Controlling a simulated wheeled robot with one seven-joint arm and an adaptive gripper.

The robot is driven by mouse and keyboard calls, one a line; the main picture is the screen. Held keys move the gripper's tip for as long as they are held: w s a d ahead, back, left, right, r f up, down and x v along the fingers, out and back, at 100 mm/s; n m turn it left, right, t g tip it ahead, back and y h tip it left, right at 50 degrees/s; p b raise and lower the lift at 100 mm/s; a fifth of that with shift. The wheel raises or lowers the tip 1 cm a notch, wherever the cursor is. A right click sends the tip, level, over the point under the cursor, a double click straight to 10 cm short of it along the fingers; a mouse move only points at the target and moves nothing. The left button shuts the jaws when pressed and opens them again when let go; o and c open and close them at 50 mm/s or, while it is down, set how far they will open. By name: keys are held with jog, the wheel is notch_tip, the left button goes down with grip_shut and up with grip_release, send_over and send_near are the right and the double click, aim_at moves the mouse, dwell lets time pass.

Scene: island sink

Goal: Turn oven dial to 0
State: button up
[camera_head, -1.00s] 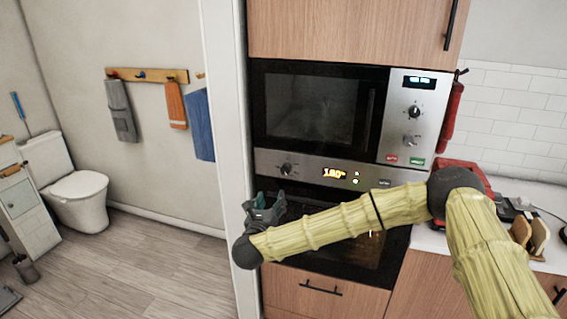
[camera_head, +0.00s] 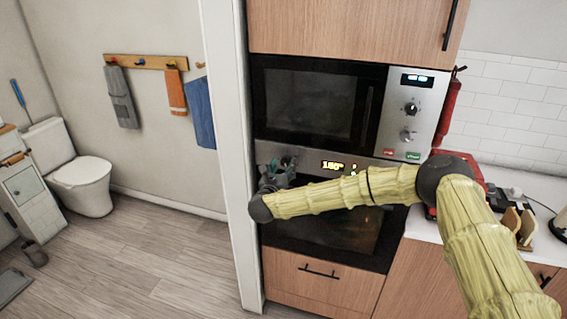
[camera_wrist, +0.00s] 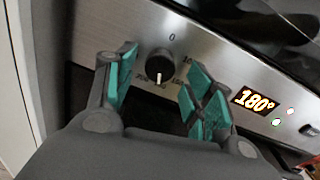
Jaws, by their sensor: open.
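The oven dial (camera_wrist: 159,64) is a black round knob on the silver control panel (camera_wrist: 220,62). Its white mark points down toward the larger numbers, and the "0" is printed above it. The orange display (camera_wrist: 256,101) reads 180°. My gripper (camera_wrist: 155,82) is open, with teal pads, one finger to the left of the dial and the other to its right. The fingers appear apart from the dial. In the head view my gripper (camera_head: 278,172) is in front of the panel's left part and hides the dial. The oven (camera_head: 330,232) is below the panel.
A microwave (camera_head: 310,103) with its own knobs (camera_head: 411,108) is above the oven. A white door frame (camera_head: 228,150) stands close to the left of my gripper. A wooden drawer (camera_head: 315,275) is below, and a counter with a red object (camera_head: 460,160) is at right.

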jog(key=shift+w+d, duration=0.15)
jog(key=shift+w, duration=0.25)
jog(key=c, duration=1)
